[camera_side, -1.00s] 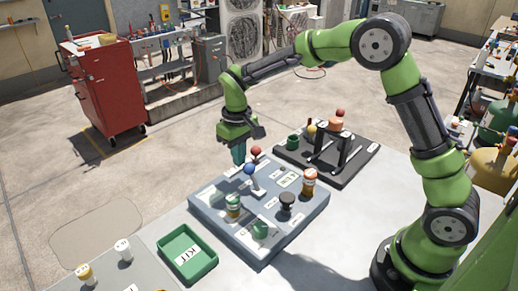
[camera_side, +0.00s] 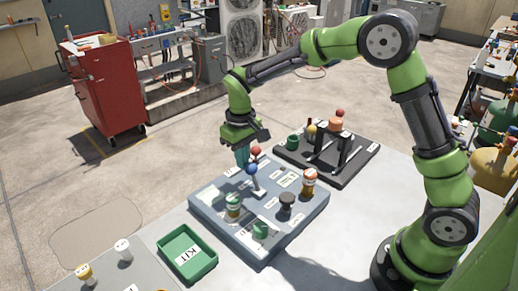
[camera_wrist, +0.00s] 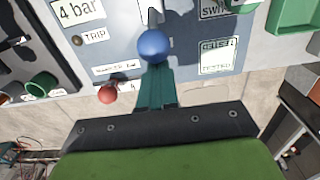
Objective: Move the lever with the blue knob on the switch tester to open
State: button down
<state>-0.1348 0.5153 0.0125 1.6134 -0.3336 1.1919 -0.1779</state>
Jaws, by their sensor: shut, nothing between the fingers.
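The switch tester (camera_side: 224,203) is a blue-grey panel on the table. Its lever with the blue knob (camera_side: 251,169) stands near the panel's far edge, and the knob also shows large in the wrist view (camera_wrist: 154,45). My gripper (camera_side: 242,157) is at the panel's far edge, just behind the blue knob. In the wrist view its shut teal fingers (camera_wrist: 155,82) reach right up to the blue knob; I cannot tell whether they touch. Nothing is held. A lever with a red knob (camera_side: 256,151) stands close by, left of the fingers in the wrist view (camera_wrist: 108,94).
Green, orange-white and black parts stand on the panel, including a black knob (camera_side: 286,201). A dark fixture board (camera_side: 345,170) lies behind to the right. A green KIT tray (camera_side: 207,262) sits at front left. Open floor lies beyond the panel's left side.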

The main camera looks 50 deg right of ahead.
jog(key=shift+w+r, duration=0.1)
jog(key=shift+w, duration=0.4)
notch_tip(320, 180, up, 7)
dwell(0.5)
jog(key=shift+w, duration=0.1)
jog(key=s+d+r+m+t+y, duration=0.1)
jog(key=s+r+m+t, duration=0.1)
jog(key=s, duration=0.9)
jog(key=s+d+r+m+t+y, duration=0.1)
jog(key=s+r+t, duration=0.4)
jog(key=s, duration=0.6)
jog(key=shift+s+d+m, duration=0.25)
jog(key=shift+d+m, duration=0.25)
jog(key=shift+d, duration=0.1)
jog(key=shift+r, duration=0.1)
